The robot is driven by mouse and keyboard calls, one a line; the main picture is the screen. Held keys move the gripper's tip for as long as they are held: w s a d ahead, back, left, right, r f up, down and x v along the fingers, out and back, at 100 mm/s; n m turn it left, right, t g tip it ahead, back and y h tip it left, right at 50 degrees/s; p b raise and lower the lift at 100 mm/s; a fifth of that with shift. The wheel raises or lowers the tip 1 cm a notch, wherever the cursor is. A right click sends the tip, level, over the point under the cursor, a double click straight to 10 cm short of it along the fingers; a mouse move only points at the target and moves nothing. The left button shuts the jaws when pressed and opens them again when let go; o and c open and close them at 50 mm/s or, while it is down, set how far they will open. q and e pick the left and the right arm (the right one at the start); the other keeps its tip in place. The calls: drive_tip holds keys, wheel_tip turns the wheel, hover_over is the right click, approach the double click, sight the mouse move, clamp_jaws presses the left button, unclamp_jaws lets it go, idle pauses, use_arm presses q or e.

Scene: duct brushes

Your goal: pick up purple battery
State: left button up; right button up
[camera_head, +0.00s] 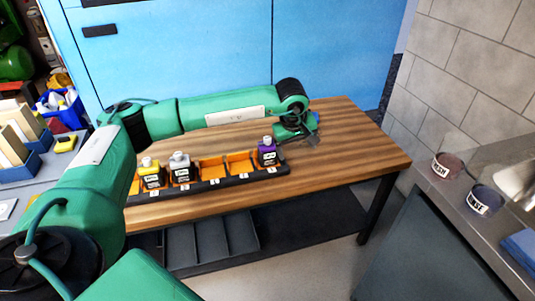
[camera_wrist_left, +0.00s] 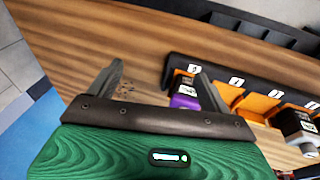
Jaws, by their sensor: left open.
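The purple battery (camera_head: 267,150) stands upright in the right end slot of a black rack with orange slots (camera_head: 212,183) on the wooden table. My left gripper (camera_head: 304,138) is just to the right of it, low over the table. I cannot tell whether finger and battery touch. My right gripper is not in view.
A yellow battery (camera_head: 151,176) and a grey-white one (camera_head: 180,171) stand in the rack's left part, with empty slots between them and the purple one. The wooden table (camera_head: 350,145) is clear on the right. Two labelled round containers (camera_head: 447,167) (camera_head: 486,199) stand on the right counter.

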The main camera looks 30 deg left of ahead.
sight(267, 146)
use_arm(q)
drive_tip(key=a+r+y, duration=0.4)
drive_tip(key=a, duration=0.5)
drive_tip(key=b+x, duration=0.1)
drive_tip(key=x, duration=0.7)
drive_tip(key=shift+w+f, duration=0.1)
drive_tip(key=shift+w, duration=0.1)
drive_tip(key=shift+b+x, duration=0.45)
drive_tip(key=shift+x, duration=2.45)
drive_tip(key=shift+d+f, duration=0.1)
drive_tip(key=shift+d, duration=0.05)
drive_tip(key=c, duration=1.2)
drive_tip(key=shift+c, duration=0.6)
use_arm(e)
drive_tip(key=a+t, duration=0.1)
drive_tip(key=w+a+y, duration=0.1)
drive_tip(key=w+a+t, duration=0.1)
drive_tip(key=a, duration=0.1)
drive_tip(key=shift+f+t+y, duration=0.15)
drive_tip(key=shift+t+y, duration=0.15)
use_arm(q)
drive_tip(key=shift+r, duration=0.2)
